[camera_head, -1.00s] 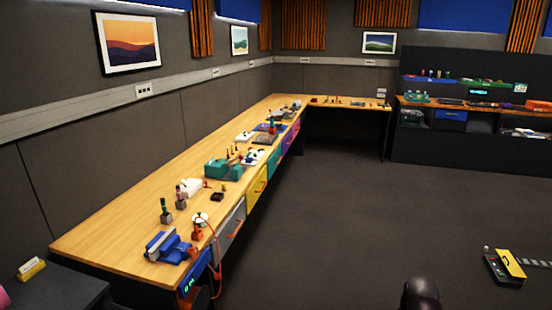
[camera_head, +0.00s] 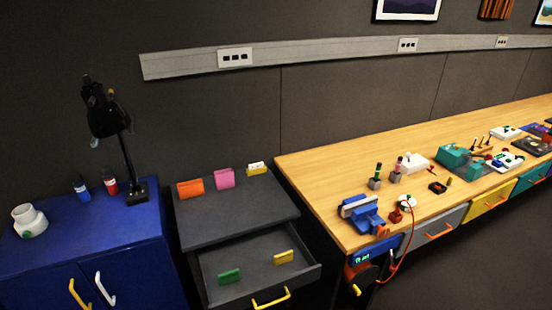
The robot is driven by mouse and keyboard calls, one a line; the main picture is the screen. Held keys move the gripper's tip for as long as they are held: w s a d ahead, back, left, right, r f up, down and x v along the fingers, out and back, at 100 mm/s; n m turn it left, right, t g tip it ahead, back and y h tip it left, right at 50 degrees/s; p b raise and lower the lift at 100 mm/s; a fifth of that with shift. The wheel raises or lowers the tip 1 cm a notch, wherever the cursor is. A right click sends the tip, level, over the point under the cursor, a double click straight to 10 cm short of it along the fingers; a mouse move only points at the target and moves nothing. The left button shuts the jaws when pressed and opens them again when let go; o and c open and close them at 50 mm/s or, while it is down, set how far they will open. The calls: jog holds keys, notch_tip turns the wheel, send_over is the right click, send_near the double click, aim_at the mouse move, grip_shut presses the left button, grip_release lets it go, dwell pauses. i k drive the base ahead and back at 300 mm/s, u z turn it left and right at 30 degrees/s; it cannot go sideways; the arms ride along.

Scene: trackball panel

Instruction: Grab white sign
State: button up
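A small white sign (camera_head: 256,165) with dark marks stands in a yellow holder on the top of the dark grey drawer cabinet, near its back edge against the wall. It is at the right end of a row, beside a pink holder (camera_head: 224,178) and an orange holder (camera_head: 190,188). My gripper is not in view, so its state and its distance from the sign are hidden.
The grey cabinet's drawer (camera_head: 312,272) is open, with a green block (camera_head: 230,276) and a yellow block (camera_head: 284,257) inside. A blue cabinet with a black lamp (camera_head: 106,115) stands left. A wooden bench with a blue vise (camera_head: 362,212) stands right.

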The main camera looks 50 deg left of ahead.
aim_at(254, 167)
jog(key=u, duration=0.75)
jog(key=i, duration=0.95)
jog(key=u, duration=0.55)
